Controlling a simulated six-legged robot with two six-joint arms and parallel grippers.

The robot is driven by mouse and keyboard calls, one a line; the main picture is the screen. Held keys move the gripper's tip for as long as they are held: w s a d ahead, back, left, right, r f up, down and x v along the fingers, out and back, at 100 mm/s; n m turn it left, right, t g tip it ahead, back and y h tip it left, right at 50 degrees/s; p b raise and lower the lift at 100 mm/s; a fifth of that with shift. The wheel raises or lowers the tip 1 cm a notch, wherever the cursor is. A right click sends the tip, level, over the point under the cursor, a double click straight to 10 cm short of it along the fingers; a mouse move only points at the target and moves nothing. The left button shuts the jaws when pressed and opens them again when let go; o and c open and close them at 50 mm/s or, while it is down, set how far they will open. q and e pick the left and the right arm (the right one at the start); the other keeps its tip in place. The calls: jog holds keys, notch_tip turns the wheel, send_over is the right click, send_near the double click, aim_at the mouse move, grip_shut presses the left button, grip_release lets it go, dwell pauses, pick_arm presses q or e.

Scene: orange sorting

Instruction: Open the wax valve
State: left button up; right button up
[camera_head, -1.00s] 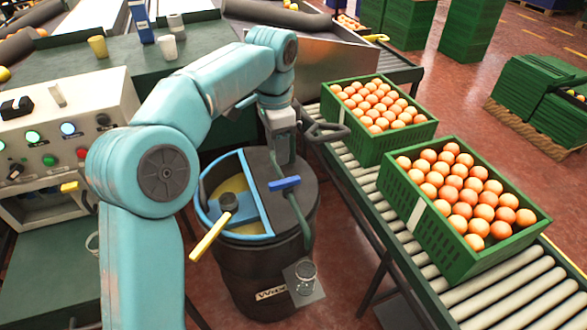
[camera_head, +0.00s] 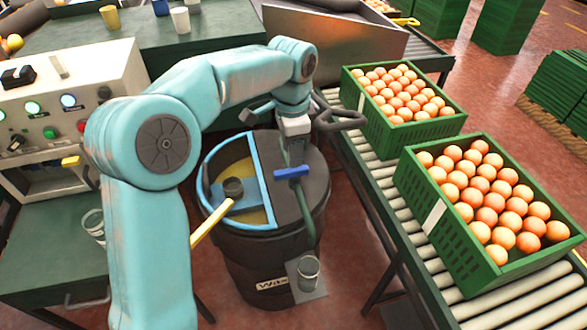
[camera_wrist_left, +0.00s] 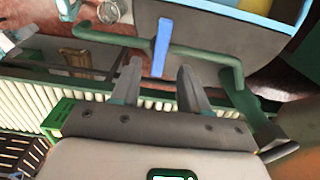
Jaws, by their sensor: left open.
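The wax valve has a blue handle (camera_head: 292,173) on a green pipe (camera_head: 306,212) that runs over the lid of a dark wax barrel (camera_head: 262,262). The handle lies crosswise to the pipe. In the left wrist view the handle (camera_wrist_left: 161,47) stands just beyond and between my fingertips, with the pipe (camera_wrist_left: 203,56) running across. My left gripper (camera_wrist_left: 160,68) is open and empty, and no finger clearly touches the handle. In the head view my left gripper (camera_head: 296,150) hangs just above and behind the handle.
A clear glass (camera_head: 308,272) stands on a small ledge at the barrel's front. The barrel's open half holds yellow wax and a ladle with a yellow handle (camera_head: 211,226). Crates of orange balls (camera_head: 437,211) stand on the roller conveyor to the right. A control panel (camera_head: 62,100) is at left.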

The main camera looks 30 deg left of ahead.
aim_at(292, 170)
pick_arm(q)
notch_tip(292, 170, down, 6)
jog(key=shift+r+b, duration=0.25)
jog(key=shift+b, duration=0.15)
grip_shut()
